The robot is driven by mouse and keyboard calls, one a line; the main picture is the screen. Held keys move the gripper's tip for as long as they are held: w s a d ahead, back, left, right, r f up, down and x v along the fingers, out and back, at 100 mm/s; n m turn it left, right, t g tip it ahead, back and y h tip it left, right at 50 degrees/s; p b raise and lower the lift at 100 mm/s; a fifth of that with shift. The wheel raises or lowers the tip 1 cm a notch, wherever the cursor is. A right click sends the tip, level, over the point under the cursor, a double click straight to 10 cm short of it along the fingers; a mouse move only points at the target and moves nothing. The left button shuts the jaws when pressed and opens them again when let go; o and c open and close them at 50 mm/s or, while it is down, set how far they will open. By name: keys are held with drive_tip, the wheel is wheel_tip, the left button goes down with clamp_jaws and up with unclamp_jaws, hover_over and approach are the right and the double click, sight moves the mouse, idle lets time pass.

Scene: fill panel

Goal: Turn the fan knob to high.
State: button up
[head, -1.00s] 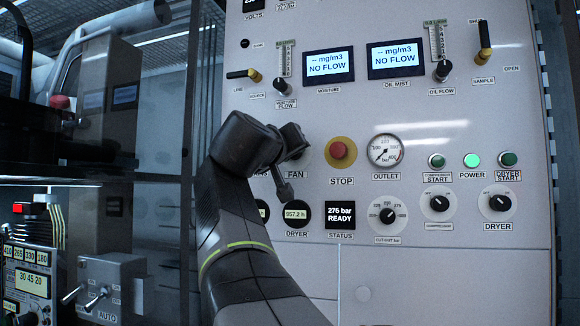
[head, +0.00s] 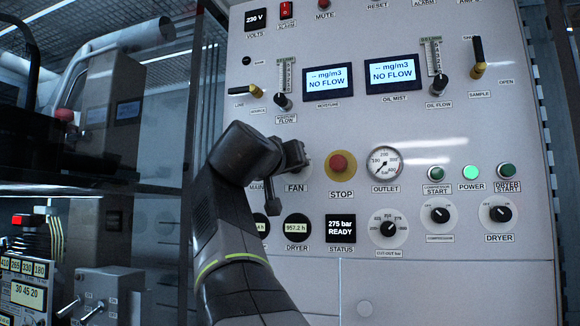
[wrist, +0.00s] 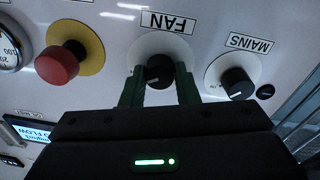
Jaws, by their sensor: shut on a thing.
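The fan knob (wrist: 160,73) is a black round knob on a white dial below the label FAN, which appears upside down in the wrist view. My gripper (wrist: 159,88) has one dark green finger on each side of this knob and is shut on it. A small pale mark shows near the knob's lower left edge in that view. The dial's position markings are not readable. In the head view my gripper (head: 297,156) is at the panel just above the FAN label (head: 296,188) and hides the knob.
The red STOP button (head: 338,163) on its yellow disc is close to the right of my gripper. The MAINS knob (wrist: 237,84) is on the fan knob's other side. The outlet gauge (head: 384,163) and status display (head: 341,228) are also nearby.

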drive_tip(key=o, duration=1)
drive_tip(key=shift+w, duration=0.1)
drive_tip(key=v, duration=1.4)
drive_tip(key=shift+d+b, duration=0.1)
drive_tip(key=shift+b, duration=0.25)
drive_tip(key=x, duration=1.4)
drive_tip(key=shift+p, duration=0.35)
